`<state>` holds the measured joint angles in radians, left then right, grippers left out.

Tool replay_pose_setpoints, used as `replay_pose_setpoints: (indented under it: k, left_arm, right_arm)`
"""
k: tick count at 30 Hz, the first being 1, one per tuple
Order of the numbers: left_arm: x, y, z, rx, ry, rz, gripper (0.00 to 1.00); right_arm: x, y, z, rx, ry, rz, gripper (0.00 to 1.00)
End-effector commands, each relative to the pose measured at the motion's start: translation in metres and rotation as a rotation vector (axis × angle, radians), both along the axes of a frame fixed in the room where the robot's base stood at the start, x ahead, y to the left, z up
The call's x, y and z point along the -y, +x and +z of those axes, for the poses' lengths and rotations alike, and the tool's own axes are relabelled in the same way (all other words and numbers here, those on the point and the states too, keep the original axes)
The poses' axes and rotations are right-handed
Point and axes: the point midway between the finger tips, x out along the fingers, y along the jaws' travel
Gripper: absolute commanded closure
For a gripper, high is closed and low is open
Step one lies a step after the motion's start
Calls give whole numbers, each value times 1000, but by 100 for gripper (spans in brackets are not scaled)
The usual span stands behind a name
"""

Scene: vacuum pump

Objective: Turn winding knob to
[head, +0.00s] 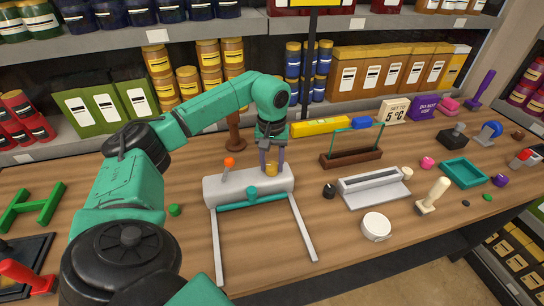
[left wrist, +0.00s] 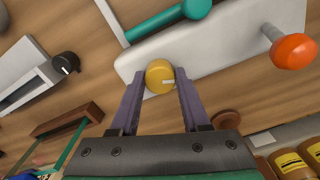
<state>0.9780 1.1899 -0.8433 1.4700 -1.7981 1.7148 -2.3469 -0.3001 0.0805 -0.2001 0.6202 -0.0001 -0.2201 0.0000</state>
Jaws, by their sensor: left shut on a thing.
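A light grey device (head: 230,188) with a rounded body lies on the wooden counter. A teal bar (head: 251,196) runs along its front, and two thin legs reach toward me. A round yellow knob (left wrist: 160,76) with a small pale mark stands on the body's right part; it also shows in the head view (head: 271,170). An orange-topped lever (head: 229,162) rises from the left part. My left gripper (head: 272,165) points down over the yellow knob and is shut on it, with one purple finger on each side. My right gripper is not in view.
A black knob (head: 329,190), a grey-white tray device (head: 373,187), a white round timer (head: 376,226) and a brown rack (head: 351,158) stand to the right. A sign (head: 394,110) reads "SET TO 5 °C". A green piece (head: 174,210) lies left. The front counter is mostly clear.

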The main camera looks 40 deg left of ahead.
Motion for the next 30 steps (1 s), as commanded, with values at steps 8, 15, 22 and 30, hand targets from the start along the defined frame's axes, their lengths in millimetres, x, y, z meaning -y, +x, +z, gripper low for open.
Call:
replay_pose_setpoints:
  k: [8,15,22,30]
  left_arm:
    - [-2,3,5,15,2,-123,100]
    - [-2,3,5,15,2,-163,100]
    - [-2,3,4,15,2,-166,100]
    - [-1,2,3,10,1,-166,24]
  right_arm:
    - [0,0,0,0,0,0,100]
    - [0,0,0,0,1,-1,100]
    - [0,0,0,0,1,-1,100]
    - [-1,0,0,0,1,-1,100]
